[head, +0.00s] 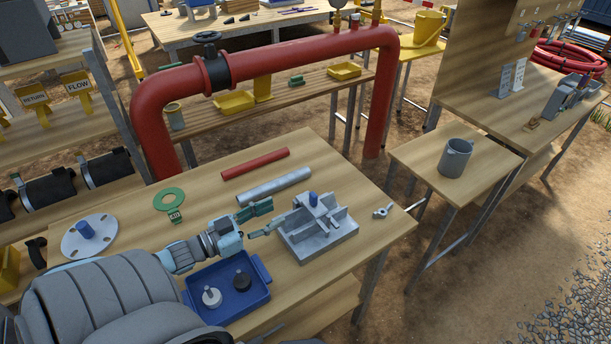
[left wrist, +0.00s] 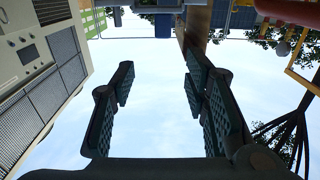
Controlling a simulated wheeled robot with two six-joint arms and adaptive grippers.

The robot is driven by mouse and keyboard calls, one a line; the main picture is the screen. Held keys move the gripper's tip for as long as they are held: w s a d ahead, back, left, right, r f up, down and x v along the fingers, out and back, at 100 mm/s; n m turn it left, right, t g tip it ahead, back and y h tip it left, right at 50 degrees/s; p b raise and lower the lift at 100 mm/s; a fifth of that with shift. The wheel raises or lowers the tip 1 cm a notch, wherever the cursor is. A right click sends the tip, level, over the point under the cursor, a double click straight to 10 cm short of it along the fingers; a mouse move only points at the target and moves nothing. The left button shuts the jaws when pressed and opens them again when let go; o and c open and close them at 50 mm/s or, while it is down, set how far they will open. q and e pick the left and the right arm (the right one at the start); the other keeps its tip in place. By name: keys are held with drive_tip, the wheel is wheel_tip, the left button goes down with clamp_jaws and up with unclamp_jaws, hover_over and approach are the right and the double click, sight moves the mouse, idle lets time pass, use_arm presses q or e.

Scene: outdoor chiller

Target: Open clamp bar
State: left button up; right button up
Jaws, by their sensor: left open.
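A grey clamp fixture (head: 318,246) stands on the wooden table, with upright walls on its base. A grey bar-like part (head: 318,212) lies across it and a blue knob (head: 313,198) sticks up from its top; I cannot tell exactly how the bar is seated. My left gripper (head: 266,218) is open and empty, just left of the fixture, its fingers pointing toward it. Whether a finger touches the fixture is unclear. In the left wrist view the open fingers (left wrist: 158,78) have only sky between them. My right gripper is not in view.
A blue tray (head: 262,270) with two knobbed pieces lies in front of the gripper. A grey tube (head: 274,187) and red tube (head: 255,163) lie behind. A wing nut (head: 383,211) lies right of the fixture.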

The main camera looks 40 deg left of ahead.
sight(311, 195)
use_arm(q)
drive_tip(key=b+x, duration=0.1)
drive_tip(key=x, duration=0.5)
drive_tip(key=b+x, duration=0.1)
drive_tip(key=x, duration=0.5)
drive_tip(key=shift+w+a+f, duration=0.2)
drive_tip(key=shift+f, duration=0.05)
drive_tip(key=shift+w+d, duration=0.25)
drive_tip(key=shift+w, duration=0.3)
drive_tip(key=shift+c, duration=0.6)
clamp_jaws()
